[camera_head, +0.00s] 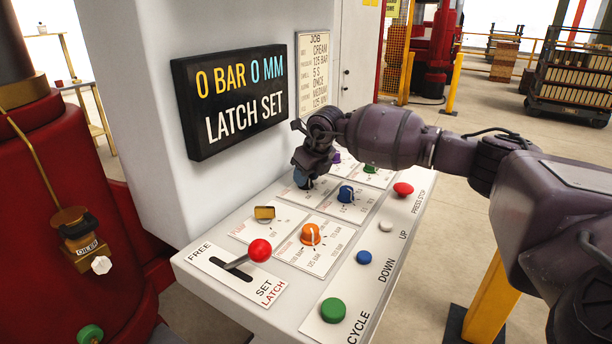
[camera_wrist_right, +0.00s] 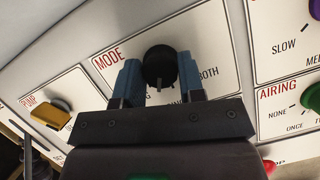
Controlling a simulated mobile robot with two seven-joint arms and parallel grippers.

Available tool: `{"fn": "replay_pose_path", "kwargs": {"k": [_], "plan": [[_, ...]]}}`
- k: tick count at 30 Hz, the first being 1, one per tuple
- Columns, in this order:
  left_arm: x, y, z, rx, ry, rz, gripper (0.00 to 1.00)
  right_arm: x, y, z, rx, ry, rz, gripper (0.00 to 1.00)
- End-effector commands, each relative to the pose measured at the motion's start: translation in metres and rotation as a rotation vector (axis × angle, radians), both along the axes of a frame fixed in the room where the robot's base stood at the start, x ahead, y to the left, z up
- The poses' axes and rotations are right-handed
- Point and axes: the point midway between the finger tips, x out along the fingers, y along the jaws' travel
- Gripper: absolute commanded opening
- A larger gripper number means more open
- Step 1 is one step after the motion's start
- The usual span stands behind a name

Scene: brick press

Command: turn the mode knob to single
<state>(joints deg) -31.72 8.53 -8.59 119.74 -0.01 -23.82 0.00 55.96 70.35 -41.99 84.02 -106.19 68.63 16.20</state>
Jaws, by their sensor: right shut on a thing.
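The mode knob (camera_wrist_right: 158,66) is a round black knob on the white card marked MODE (camera_wrist_right: 112,64), seen in the right wrist view. My right gripper (camera_wrist_right: 160,80) is shut on it, with one blue fingertip on each side. The knob's pale pointer mark faces down in that view. BOTH is printed to the right of the knob; the other position labels are mostly hidden by the gripper. In the head view my right gripper (camera_head: 303,178) reaches down onto the panel and hides the knob. My left gripper is not in view.
Around it on the sloping panel (camera_head: 215,285) are a gold pump switch (camera_head: 264,212), an orange knob (camera_head: 310,234), a blue knob (camera_head: 346,194) and a red-balled lever (camera_head: 259,250). Push buttons line the front. The display (camera_head: 228,98) reads 0 BAR 0 MM, LATCH SET. A job card (camera_head: 313,70) hangs behind.

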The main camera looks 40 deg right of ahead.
Motion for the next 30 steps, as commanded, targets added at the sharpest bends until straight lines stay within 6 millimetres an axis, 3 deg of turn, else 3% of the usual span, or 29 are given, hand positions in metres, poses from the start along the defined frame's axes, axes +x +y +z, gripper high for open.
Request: {"fn": "replay_pose_path", "kwargs": {"k": [15,30], "plan": [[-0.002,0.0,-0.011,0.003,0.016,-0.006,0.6,0.001,-0.002,-0.002,0.001,0.002,0.381,0.13],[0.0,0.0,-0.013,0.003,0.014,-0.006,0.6,0.001,-0.002,0.0,0.0,0.001,0.486,0.13]]}}
